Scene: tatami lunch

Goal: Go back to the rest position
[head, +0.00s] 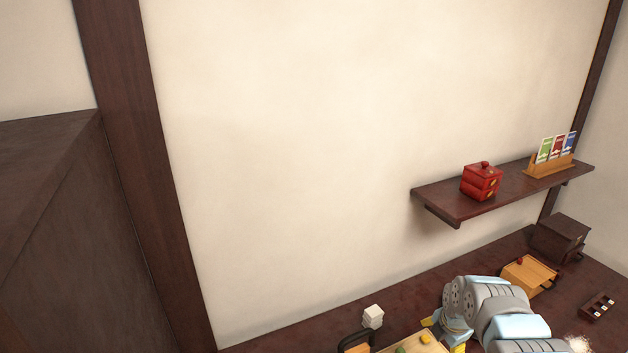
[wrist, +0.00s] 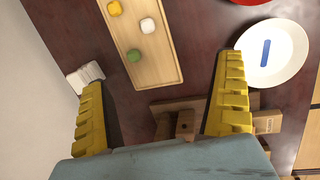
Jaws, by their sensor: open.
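My gripper (wrist: 163,73) is open, with its two yellow fingers wide apart and nothing held between them. It hangs above the dark table (wrist: 200,40). In the head view my gripper (head: 443,333) is at the bottom, partly hidden by my arm. A light wooden tray (wrist: 165,60) with yellow, white and green pieces lies beyond the fingertips. A brown wooden object (wrist: 163,105) shows between and behind the fingers, partly covered by the right one.
A white plate (wrist: 297,50) with a blue bar is close to the right finger. A white stack (head: 373,317) stands near the wall, beside the left finger. A wall shelf (head: 450,207) carries a red box (head: 480,184) and a card holder (head: 549,167). A dark box (head: 559,238) stands at right.

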